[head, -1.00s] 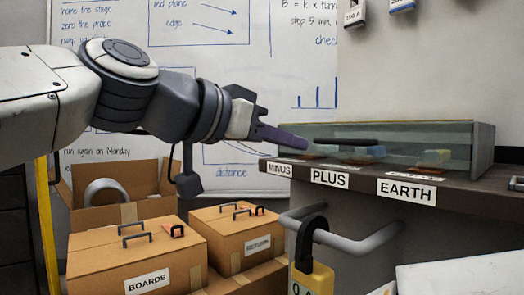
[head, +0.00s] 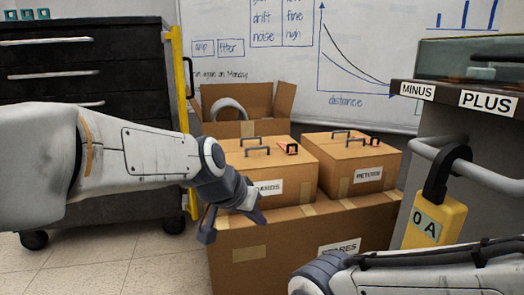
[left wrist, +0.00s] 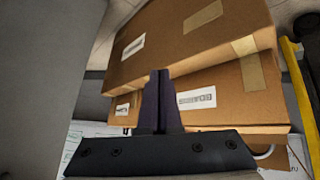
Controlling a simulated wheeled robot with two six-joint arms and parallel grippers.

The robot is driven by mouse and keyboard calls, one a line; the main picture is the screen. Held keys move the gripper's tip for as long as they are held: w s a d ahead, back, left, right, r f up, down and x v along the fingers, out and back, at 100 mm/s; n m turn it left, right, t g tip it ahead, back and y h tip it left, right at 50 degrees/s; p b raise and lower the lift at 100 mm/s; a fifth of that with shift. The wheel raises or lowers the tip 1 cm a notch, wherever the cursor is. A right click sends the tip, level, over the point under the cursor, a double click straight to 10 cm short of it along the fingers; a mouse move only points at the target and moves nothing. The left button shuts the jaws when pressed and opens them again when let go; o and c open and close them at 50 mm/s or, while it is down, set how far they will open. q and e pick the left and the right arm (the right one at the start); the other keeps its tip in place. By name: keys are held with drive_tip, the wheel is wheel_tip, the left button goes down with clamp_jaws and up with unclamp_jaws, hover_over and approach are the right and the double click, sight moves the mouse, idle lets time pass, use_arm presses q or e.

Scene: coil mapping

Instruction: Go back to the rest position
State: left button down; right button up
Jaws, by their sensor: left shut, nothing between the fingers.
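My left gripper (head: 256,205) is in front of the stacked cardboard boxes in the head view, pointing right and down. In the left wrist view its two dark fingers (left wrist: 160,82) are together with nothing between them, and the boxes fill the space beyond. My right arm (head: 420,275) shows at the lower right of the head view. Its gripper is out of the picture.
A large box labelled SPARES (head: 300,235) carries two smaller boxes (head: 285,155) (head: 350,150). An open box (head: 250,128) stands behind. A dark drawer cabinet (head: 90,120) is at left. A bench with MINUS and PLUS labels (head: 450,97) and a yellow padlock (head: 435,222) are at right.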

use_arm(q)
drive_tip(key=s+a+f+n+g+y, duration=0.2)
drive_tip(key=s+a+f, duration=0.4)
drive_tip(key=a+f, duration=0.3)
drive_tip(key=s+a+f+n+g+y, duration=0.1)
drive_tip(key=s+a+f+n+y, duration=0.2)
drive_tip(key=s+a+f, duration=0.55)
drive_tip(key=s+d+r+m+g+p, duration=0.1)
drive_tip(key=s+d+r+m+p, duration=0.3)
drive_tip(key=r+p, duration=0.6)
drive_tip(key=s+d+r+m+g+h+p, duration=0.1)
drive_tip(key=s+d+r+p, duration=0.35)
drive_tip(key=r+p, duration=0.6)
drive_tip(key=s+d+r+m+g+p, duration=0.1)
drive_tip(key=s+d+r+m+p, duration=0.2)
drive_tip(key=d+r+p, duration=0.7)
drive_tip(key=a+r+p, duration=0.2)
drive_tip(key=r+p, duration=1.4)
drive_tip(key=r, duration=0.3)
drive_tip(key=a+r+p, duration=0.3)
drive_tip(key=r+p, duration=1.4)
drive_tip(key=r, duration=0.2)
drive_tip(key=shift+n, duration=0.3)
drive_tip(key=shift+r, duration=0.1)
